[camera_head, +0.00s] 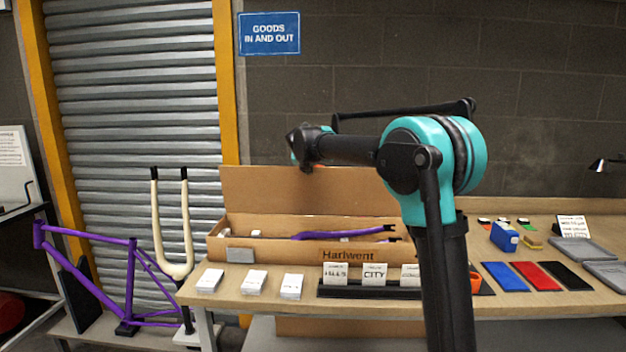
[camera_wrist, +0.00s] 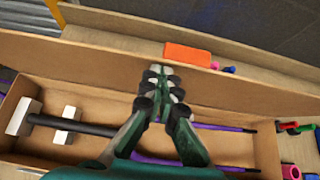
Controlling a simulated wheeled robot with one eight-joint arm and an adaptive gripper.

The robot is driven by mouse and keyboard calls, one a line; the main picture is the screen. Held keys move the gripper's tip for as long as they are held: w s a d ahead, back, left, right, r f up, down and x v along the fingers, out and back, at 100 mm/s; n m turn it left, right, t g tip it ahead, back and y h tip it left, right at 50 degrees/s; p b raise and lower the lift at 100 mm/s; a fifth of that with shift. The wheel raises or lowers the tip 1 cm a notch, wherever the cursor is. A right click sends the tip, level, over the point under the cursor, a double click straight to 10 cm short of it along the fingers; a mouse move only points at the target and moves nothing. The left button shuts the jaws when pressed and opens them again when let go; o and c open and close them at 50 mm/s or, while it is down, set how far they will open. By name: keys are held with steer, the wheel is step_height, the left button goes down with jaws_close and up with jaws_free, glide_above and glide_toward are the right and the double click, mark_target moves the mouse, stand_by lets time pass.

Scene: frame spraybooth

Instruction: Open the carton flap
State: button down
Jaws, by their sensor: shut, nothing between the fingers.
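The long brown carton (camera_head: 290,249) sits on the bench, its front marked "Harlwent". Its wide flap (camera_head: 262,186) stands up along the back edge, with the inside in view. In the wrist view the flap (camera_wrist: 215,92) crosses behind my fingers, and the carton floor (camera_wrist: 95,155) shows below. My gripper (camera_wrist: 160,74) is shut and empty above the carton. Its fingertips overlap the flap in the picture; I cannot tell whether they touch it. In the head view my arm covers the flap's right part, and the fingers are not clear.
Purple tubes (camera_head: 345,233) and a black tube (camera_wrist: 75,126) with white blocks lie inside the carton. White card stacks (camera_head: 254,281) and a black card holder (camera_head: 368,290) stand in front. Coloured pads (camera_head: 536,275) lie right. An orange item (camera_wrist: 187,53) lies behind the flap.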

steer(key=w, duration=0.6)
steer(key=shift+r, duration=0.45)
steer(key=shift+w, duration=0.1)
